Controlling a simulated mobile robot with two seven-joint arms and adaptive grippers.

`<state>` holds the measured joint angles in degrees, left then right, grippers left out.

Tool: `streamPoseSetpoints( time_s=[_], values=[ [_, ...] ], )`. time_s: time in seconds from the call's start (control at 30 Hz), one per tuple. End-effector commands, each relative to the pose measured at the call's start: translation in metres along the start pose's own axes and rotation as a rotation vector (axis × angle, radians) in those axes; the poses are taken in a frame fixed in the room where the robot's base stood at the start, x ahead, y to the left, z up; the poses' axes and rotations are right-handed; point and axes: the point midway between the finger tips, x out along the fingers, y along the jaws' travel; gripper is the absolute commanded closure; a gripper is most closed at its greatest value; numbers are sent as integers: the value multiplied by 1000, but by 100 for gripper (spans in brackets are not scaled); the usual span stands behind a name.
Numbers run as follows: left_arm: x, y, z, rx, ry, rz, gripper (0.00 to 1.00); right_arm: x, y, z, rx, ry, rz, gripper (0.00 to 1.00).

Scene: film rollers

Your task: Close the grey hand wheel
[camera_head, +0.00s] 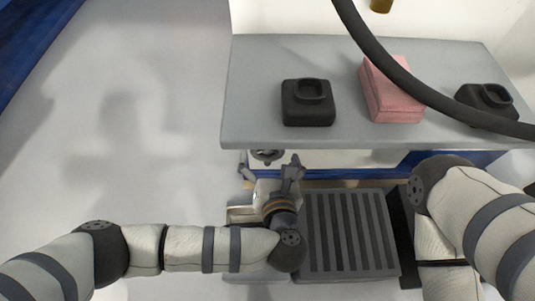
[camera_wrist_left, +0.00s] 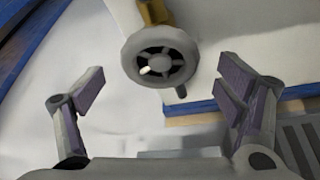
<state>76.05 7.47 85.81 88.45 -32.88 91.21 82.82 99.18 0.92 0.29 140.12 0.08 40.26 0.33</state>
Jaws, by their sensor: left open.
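The grey hand wheel (camera_wrist_left: 160,36) shows in the left wrist view, round with a spoked, dark-gapped centre and a small bright spot on it. It is joined to a yellow-brown fitting (camera_wrist_left: 153,10) behind it. In the head view the wheel (camera_head: 266,152) is partly visible just below the table's front edge. My left gripper (camera_head: 270,168) is open and empty, facing the wheel. In the wrist view the left gripper's fingers (camera_wrist_left: 162,88) are spread wide, with the wheel between and beyond them, apparently not touching. My right arm shows at the right, but its gripper is out of view.
A grey table (camera_head: 250,115) stands above the wheel, holding two black holders (camera_head: 308,112) (camera_head: 480,97) and a pink box (camera_head: 395,102). A dark hose (camera_head: 385,62) arches across it. A ribbed grey platform (camera_head: 350,235) lies right of the left gripper. The floor at left is clear.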

Motion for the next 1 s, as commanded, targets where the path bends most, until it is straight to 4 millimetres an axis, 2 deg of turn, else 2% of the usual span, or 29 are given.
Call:
streamPoseSetpoints(
  time_s=[0.03,0.1,0.2,0.47,0.57,0.7,1.0],
  values=[
    [12,-1,-5,0,3,1,14,7,0,-4,-1,-12,0,60],
    [21,-1,-4,0,2,-1,14,11,0,-4,-2,-23,1,60],
    [30,-1,-2,1,1,-1,14,14,0,-4,-3,-30,1,60],
    [31,0,1,2,-1,-1,14,14,0,-3,-3,-31,2,60],
    [31,0,1,2,-1,-1,32,14,0,-2,-3,-31,2,60],
    [31,0,1,2,-1,-1,61,14,0,-3,-3,-31,2,60],
    [31,0,2,26,-2,10,61,13,0,-2,-2,-30,1,60]
  ],
)
